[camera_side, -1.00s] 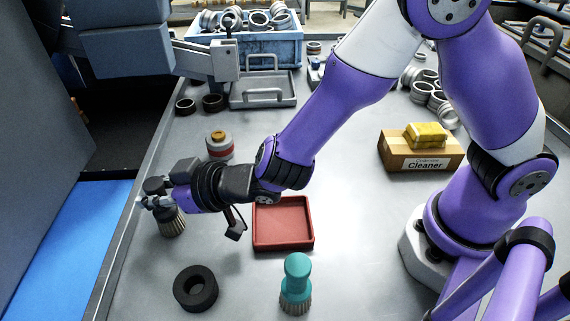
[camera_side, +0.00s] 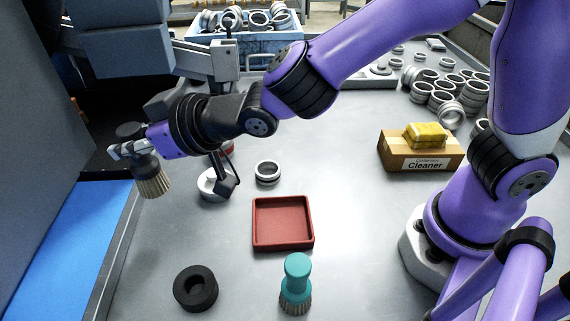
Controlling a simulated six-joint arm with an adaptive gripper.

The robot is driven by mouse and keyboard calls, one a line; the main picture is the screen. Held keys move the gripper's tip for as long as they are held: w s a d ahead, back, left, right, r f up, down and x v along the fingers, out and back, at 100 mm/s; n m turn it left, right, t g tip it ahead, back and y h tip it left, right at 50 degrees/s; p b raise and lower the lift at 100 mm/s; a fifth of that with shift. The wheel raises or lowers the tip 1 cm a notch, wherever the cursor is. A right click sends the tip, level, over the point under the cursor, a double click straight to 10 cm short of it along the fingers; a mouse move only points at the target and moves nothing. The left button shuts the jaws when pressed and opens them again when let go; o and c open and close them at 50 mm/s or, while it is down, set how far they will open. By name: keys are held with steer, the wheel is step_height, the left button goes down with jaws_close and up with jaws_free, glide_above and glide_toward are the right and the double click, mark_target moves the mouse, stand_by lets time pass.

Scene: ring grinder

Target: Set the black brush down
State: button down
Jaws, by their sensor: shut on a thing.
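The black brush (camera_side: 153,182) has a dark handle top and pale tan bristles pointing down. My gripper (camera_side: 128,150) is shut on its handle at the left of the view. The brush is held slightly tilted, in the air near the table's left edge. My fingers hide the middle of its handle.
A red tray (camera_side: 284,246) lies empty mid-table. A teal brush (camera_side: 296,285) stands upright in front, with a black ring (camera_side: 195,288) to its left. A silver ring (camera_side: 268,172) lies behind the tray. A cleaner box (camera_side: 420,152) with a yellow sponge (camera_side: 426,134) is at right.

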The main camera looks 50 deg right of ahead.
step_height(320, 180, up, 5)
steer(key=shift+r, duration=0.1)
steer(key=w+d+f+m+t+h, duration=0.15)
steer(key=d+m+h, duration=0.3)
steer(key=d, duration=0.55)
steer(key=s+d+r+m+g+h, duration=0.1)
steer(key=s+d+m+g+h, duration=0.4)
steer(key=d, duration=0.6)
steer(key=s+d+m+g+h, duration=0.1)
steer(key=s+d+m+h, duration=0.3)
steer(key=d+m+h, duration=0.6)
steer(key=shift+w+d+f+n+y, duration=0.1)
steer(key=shift+d+f+n+y, duration=0.25)
steer(key=shift+f, duration=2.05)
steer(key=shift+d+f+n+y, duration=0.1)
steer(key=shift+f+n+y, duration=0.45)
steer(key=shift+f, duration=1.85)
steer(key=shift+w+d+f+n+y, duration=0.2)
steer(key=shift+f+n, duration=0.45)
steer(key=shift+f, duration=1.75)
steer(key=shift+s+f, duration=0.1)
steer(key=shift+s, duration=0.05)
steer(key=c, duration=0.6)
jaws_free()
steer(key=shift+c, duration=0.2)
